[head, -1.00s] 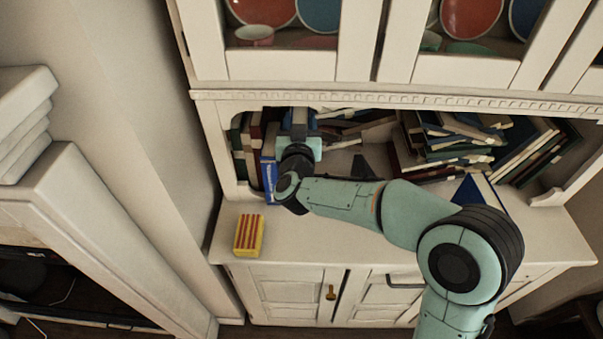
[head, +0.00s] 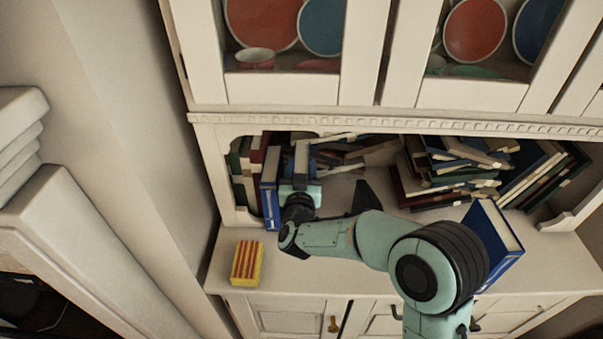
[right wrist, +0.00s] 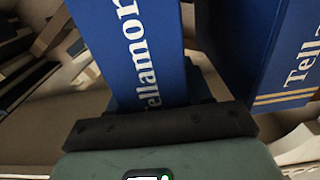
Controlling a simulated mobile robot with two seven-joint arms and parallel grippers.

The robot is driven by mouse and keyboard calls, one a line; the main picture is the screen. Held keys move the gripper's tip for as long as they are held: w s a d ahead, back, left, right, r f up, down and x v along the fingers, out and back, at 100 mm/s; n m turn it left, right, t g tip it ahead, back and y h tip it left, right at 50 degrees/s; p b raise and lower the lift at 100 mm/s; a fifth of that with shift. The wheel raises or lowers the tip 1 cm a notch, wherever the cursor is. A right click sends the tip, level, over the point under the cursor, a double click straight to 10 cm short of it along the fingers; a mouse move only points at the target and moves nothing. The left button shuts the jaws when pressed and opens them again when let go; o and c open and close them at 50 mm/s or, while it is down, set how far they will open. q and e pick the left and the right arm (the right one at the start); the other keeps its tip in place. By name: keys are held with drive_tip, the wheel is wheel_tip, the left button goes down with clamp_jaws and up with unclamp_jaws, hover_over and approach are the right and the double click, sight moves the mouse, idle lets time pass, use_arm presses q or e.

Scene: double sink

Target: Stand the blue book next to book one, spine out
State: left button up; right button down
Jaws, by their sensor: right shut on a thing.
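My right gripper (head: 300,186) is inside the open shelf niche, shut on a blue book (head: 302,160). In the right wrist view the held blue book (right wrist: 135,45) points away from the black finger bar (right wrist: 165,126), its lettered spine towards the camera. A second blue book (head: 270,190) stands upright at the left of the niche, just left of the gripper, spine outward. It also shows at the right of the right wrist view (right wrist: 285,60), with gold stripes; a narrow gap shows between the two. The held book's bottom is hidden. My left gripper is not in view.
Dark red and green books (head: 245,170) stand left of the blue one. Messy stacked books (head: 450,165) fill the right side. Another blue book (head: 500,240) is on the counter behind my arm. A yellow-red box (head: 246,263) sits at front left. A dark wedge (head: 365,197) stands mid-shelf.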

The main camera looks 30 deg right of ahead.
drive_tip(key=shift+f, duration=0.3)
drive_tip(key=shift+f, duration=0.15)
drive_tip(key=shift+c, duration=2.4)
unclamp_jaws()
drive_tip(key=shift+f, duration=0.1)
drive_tip(key=shift+r, duration=0.25)
drive_tip(key=v, duration=1.2)
drive_tip(key=shift+b, duration=0.4)
drive_tip(key=shift+f, duration=0.2)
